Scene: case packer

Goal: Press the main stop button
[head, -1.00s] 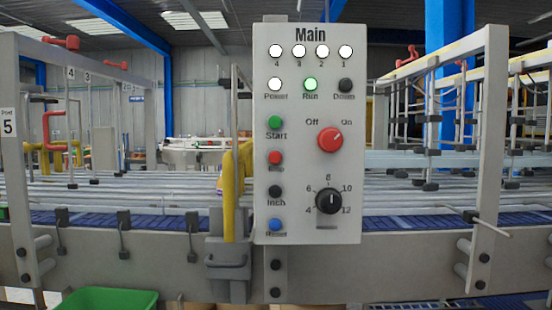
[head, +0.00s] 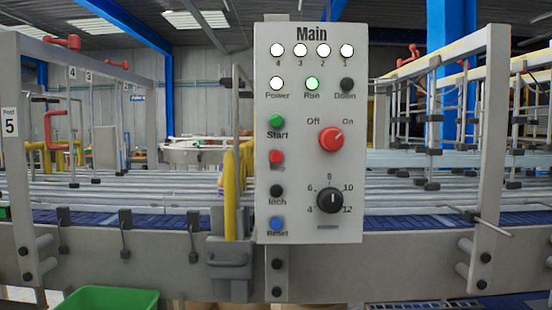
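The main control panel (head: 345,112), a light grey upright plate headed "Main", stands in the centre of the head view. The red stop button (head: 276,157) sits in its left column, below the green Start button (head: 277,121) and above the black Inch button (head: 277,191). The stop button's label is too blurred to read. The green Run lamp (head: 312,84) is lit. The larger red Off/On knob (head: 331,139) is to the right, with its mark towards On. Neither of my grippers shows in the view.
The blue Reset button (head: 277,224) and a black dial (head: 330,200) are also on the panel. A conveyor (head: 120,198) runs behind it. Grey frame posts (head: 490,150) stand at either side. A green bin (head: 105,298) is at the lower left. The space before the panel looks clear.

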